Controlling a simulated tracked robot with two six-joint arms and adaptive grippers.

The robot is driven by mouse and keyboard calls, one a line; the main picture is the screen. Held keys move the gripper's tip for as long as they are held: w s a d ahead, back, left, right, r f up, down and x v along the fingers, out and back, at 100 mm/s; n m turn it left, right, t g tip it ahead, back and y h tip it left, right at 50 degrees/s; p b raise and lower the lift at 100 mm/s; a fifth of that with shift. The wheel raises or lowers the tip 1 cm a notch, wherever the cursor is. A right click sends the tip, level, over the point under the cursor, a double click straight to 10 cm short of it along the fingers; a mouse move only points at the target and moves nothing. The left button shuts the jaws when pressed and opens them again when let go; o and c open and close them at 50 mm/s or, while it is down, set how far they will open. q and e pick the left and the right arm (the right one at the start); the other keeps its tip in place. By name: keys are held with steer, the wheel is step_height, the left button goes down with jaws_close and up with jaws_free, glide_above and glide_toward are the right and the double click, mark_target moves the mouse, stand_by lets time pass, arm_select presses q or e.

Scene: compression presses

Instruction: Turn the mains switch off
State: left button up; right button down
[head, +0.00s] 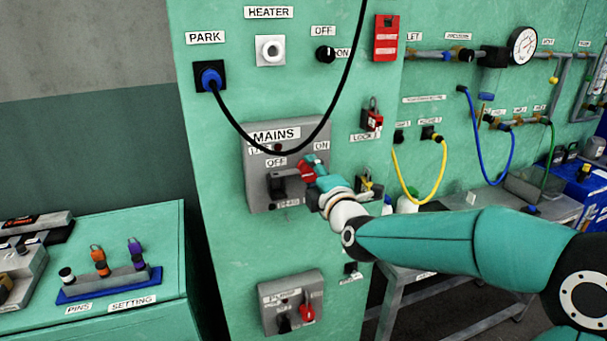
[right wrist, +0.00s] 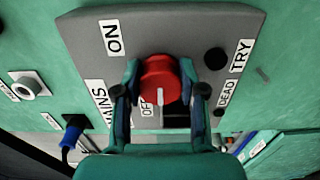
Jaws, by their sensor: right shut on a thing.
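The mains switch is a grey box (head: 258,192) on the green panel, labelled MAINS, OFF and ON. Its red handle (head: 307,173) sits right of the OFF label and below the ON label in the head view. My right gripper (head: 314,168) reaches it from the right and hides part of it. In the right wrist view the red handle (right wrist: 160,78) lies between the two fingers of my gripper (right wrist: 160,88), which is shut on it. The OFF label is partly hidden beside the handle there. My left gripper is not in view.
A black cable hangs from the blue PARK plug (head: 209,78) across the top of the mains box. A red padlock (head: 372,118) and a yellow tag (head: 367,187) are close to my right wrist. A smaller switch box (head: 291,303) is below.

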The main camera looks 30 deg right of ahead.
steer(key=shift+a+f, duration=0.15)
steer(key=shift+f, duration=0.2)
steer(key=c, duration=0.9)
jaws_free()
steer(key=shift+o, duration=1.2)
steer(key=shift+r, duration=0.15)
steer(key=shift+r, duration=0.1)
steer(key=v, duration=1.2)
steer(key=shift+f, duration=0.25)
